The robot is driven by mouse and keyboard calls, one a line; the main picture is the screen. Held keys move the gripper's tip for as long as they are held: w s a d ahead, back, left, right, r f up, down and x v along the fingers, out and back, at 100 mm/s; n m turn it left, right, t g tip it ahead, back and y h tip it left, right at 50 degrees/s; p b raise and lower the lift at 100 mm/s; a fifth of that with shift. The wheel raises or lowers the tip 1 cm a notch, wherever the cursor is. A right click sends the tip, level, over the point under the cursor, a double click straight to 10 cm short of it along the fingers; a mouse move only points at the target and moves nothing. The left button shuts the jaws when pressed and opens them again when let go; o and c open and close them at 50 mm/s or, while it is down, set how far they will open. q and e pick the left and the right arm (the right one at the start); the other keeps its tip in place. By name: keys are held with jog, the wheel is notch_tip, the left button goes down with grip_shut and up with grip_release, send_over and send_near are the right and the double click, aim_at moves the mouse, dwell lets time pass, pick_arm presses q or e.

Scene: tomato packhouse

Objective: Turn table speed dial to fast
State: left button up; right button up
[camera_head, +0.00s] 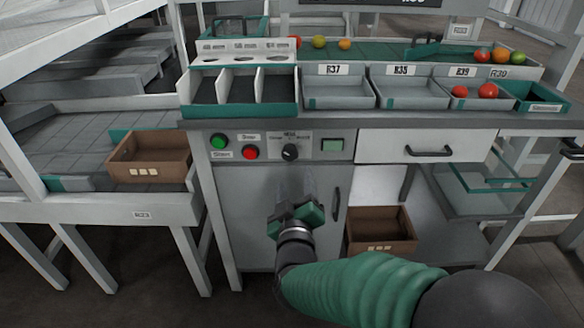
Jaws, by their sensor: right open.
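The speed dial (290,152) is a black knob on a light panel on the front of the sorting table (350,120). Small lettering stands above and beside it, too small to read fully. My right gripper (297,193) is below the dial, in front of the grey cabinet door, pointing up towards the panel. It is open and empty, and apart from the dial. My right arm comes in from the lower right. My left gripper is not in view.
A door handle (336,205) and drawer handle (428,152) stick out. A brown crate (381,231) stands below; another brown crate (150,158) is left.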

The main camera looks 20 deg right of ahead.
aim_at(290, 156)
jog(key=b+x, duration=0.1)
jog(key=x, duration=0.1)
jog(key=a+b+x, duration=0.1)
jog(key=x, duration=0.2)
jog(key=b+x, duration=0.1)
jog(key=x, duration=0.2)
jog(key=shift+w+a+f, duration=0.15)
jog(key=shift+w+a, duration=0.1)
jog(key=shift+a, duration=0.1)
jog(key=shift+w+d, duration=0.6)
jog(key=shift+w, duration=0.25)
jog(key=shift+w+d, duration=0.1)
jog(key=shift+d, duration=0.05)
jog(key=shift+a+r, duration=0.2)
jog(key=shift+a, duration=0.05)
jog(key=c, duration=0.4)
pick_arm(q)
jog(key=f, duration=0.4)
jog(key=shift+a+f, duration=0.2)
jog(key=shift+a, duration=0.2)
pick_arm(e)
jog(key=shift+d+f, duration=0.1)
grip_shut()
